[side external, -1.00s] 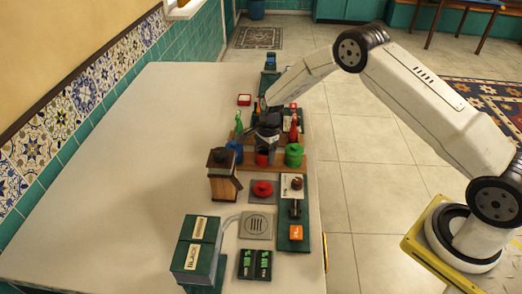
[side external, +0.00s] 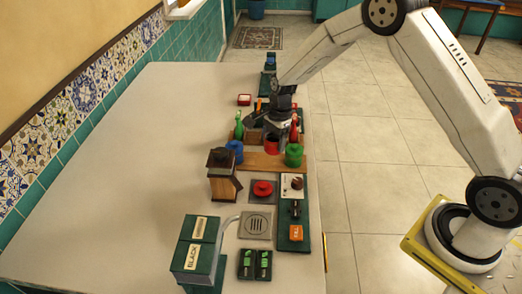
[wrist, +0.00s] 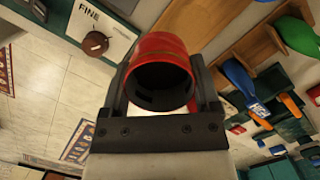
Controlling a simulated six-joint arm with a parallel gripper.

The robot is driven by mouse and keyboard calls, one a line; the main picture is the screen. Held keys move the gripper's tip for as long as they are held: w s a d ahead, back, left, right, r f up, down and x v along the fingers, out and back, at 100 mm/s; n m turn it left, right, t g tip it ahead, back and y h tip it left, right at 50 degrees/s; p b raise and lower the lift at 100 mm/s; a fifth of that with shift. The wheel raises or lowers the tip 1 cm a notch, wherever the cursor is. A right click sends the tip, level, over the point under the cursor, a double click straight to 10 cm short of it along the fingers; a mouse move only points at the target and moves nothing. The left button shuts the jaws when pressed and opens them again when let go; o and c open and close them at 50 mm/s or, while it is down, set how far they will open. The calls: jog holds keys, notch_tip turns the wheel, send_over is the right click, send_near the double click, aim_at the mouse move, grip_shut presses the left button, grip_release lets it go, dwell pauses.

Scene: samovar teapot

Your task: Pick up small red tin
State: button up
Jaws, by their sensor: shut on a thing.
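The small red tin (side external: 271,146) is between the jaws of my gripper (side external: 272,137) in the side view, above the wooden rack (side external: 256,161). In the wrist view the red tin (wrist: 160,48) fills the space between the two dark fingers, its dark open end facing the camera. My gripper is shut on it. The gripper hides part of the tin in the side view.
A blue tin (side external: 235,151) stands left of the red tin and a green tin (side external: 293,154) to its right. A small wooden house-like box (side external: 222,176) stands in front. The left part of the table (side external: 120,190) is bare.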

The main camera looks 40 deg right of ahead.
jog(key=s+r, duration=0.5)
jog(key=s, duration=0.4)
jog(key=shift+s, duration=0.4)
